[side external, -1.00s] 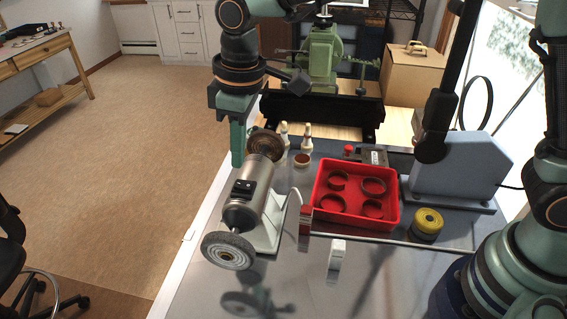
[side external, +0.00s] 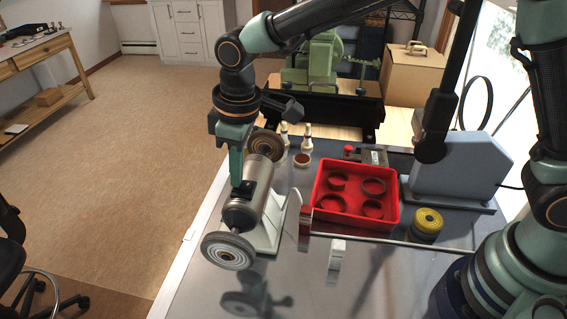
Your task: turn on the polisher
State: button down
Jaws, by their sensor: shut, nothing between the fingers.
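The polisher (side external: 262,205) stands at the left edge of the metal table. It has a silver cylindrical motor body on a white base, with a grey wheel (side external: 228,251) at its near end and a brown wheel (side external: 265,144) at its far end. A black switch (side external: 243,188) sits on top of the body. My gripper (side external: 236,184) points down, shut and empty, with its tip at the switch and partly covering it. I cannot tell whether the tip touches or presses the switch.
A red tray (side external: 319,213) with several brown rings stands right of the polisher. A yellow roll (side external: 427,222) and a grey machine (side external: 462,170) are farther right. Small white bottles (side external: 307,139) stand behind. A small white block (side external: 337,253) stands in front of the tray.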

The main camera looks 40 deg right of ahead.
aim_at(249, 184)
jog(key=shift+s+d+f, duration=0.1)
jog(key=shift+s, duration=0.05)
jog(key=shift+s+d, duration=0.5)
jog(key=shift+r, duration=0.3)
notch_tip(249, 184, up, 14)
jog(key=s+d, duration=0.1)
jog(key=shift+f, duration=0.15)
jog(key=shift+d, duration=0.1)
jog(key=shift+w+a, duration=0.5)
